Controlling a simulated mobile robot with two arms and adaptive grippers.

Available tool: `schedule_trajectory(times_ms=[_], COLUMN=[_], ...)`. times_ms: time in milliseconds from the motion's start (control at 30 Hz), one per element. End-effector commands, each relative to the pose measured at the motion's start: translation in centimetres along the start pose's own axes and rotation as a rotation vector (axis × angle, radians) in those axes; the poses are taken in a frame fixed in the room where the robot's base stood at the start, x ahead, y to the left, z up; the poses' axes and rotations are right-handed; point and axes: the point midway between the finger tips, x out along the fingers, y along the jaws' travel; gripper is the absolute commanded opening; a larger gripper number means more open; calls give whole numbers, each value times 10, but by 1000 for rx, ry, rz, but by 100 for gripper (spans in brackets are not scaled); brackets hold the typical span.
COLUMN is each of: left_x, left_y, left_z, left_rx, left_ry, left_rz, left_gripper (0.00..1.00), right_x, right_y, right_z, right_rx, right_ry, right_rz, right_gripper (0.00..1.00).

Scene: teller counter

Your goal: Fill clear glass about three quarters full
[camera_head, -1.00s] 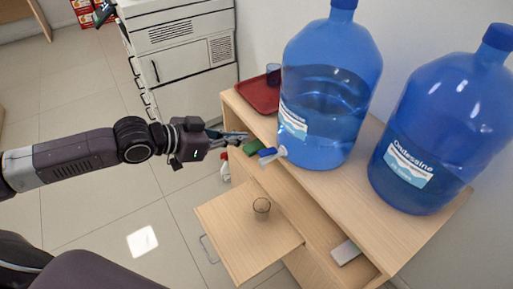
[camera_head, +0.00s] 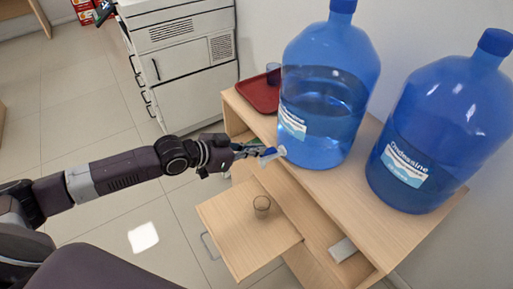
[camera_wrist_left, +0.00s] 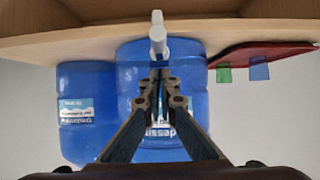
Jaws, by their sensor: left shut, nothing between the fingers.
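The clear glass (camera_head: 262,206) stands upright on the pulled-out wooden shelf (camera_head: 234,240), below the tap. I cannot tell whether it holds any water. A blue water bottle (camera_head: 318,134), partly full, stands on the wooden top with a small tap (camera_head: 270,156) at its lower front. The tap also shows white in the left wrist view (camera_wrist_left: 157,32). My left gripper (camera_head: 260,152) is shut and empty, with its tips right at the tap in the head view; I cannot tell whether they touch it. My right gripper is not in view.
A second blue bottle (camera_head: 418,150) stands to the right on the wooden top (camera_head: 345,195). A red tray (camera_head: 258,95) with a cup (camera_head: 273,73) lies at the back left. A white cabinet (camera_head: 185,65) stands behind. A pale box (camera_head: 343,250) lies on the lower shelf.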

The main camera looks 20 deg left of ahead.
Motion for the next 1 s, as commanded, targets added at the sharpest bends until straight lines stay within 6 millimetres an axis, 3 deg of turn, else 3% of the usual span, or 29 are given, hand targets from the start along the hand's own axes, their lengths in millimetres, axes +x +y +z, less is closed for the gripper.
schedule_trajectory(times_ms=[267, 433, 1000], left_x=[0, -1, -1], left_y=[0, -1, 0], left_z=[2, 21, 18], left_rx=[-1, -1, -1], left_ry=[-1, -2, -1], left_rz=[0, 0, 1], left_gripper=[0, 0, 0], right_x=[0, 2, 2], right_y=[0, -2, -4], right_z=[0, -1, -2], right_rx=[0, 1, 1], right_ry=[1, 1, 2], right_rz=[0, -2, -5], right_gripper=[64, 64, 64])
